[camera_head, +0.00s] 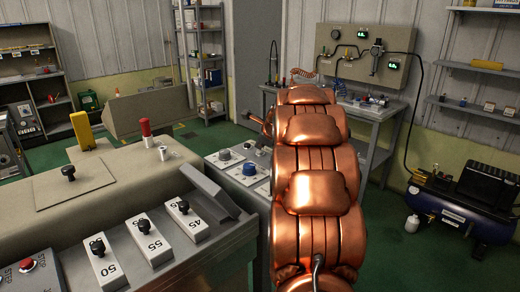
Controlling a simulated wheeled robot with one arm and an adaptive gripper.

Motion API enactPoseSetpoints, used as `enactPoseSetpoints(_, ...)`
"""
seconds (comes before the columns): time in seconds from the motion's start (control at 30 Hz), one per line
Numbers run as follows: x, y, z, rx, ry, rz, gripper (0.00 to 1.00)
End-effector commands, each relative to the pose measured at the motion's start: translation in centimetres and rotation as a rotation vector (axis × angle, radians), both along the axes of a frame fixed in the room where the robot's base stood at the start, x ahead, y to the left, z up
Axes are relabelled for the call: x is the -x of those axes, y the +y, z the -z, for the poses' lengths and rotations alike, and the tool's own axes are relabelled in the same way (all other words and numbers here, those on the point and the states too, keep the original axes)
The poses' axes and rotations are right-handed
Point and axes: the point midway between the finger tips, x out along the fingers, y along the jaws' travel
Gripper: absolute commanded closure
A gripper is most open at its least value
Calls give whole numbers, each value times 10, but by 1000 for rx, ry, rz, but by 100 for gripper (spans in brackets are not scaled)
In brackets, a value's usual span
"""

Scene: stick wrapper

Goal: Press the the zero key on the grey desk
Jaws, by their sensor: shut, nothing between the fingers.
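The grey desk (185,252) is at the lower left, with a sloping front panel. White blocks with black knobs stand on it, with labels that look like 50 (107,264), 55 (151,241) and 45 (188,220). I cannot make out a key marked only with a zero. A grey control box (240,172) with several knobs, one blue, is beyond it. My copper arm fills the middle and hides part of this box. A small copper tip of my gripper (258,121) shows left of the arm, above the box's far side; the rest is hidden. It is shut and appears empty.
A red button (27,264) is at the desk's lower left corner. A workbench (376,112) stands behind, and a blue compressor (465,210) at right. Green floor is open between.

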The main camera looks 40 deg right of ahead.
Motion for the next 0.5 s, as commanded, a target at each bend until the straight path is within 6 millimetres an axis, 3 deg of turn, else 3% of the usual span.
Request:
enactPoseSetpoints(0.2,0,0,-10,0,0,0,100)
enactPoseSetpoints(0.5,0,0,-10,1,-1,1,100)
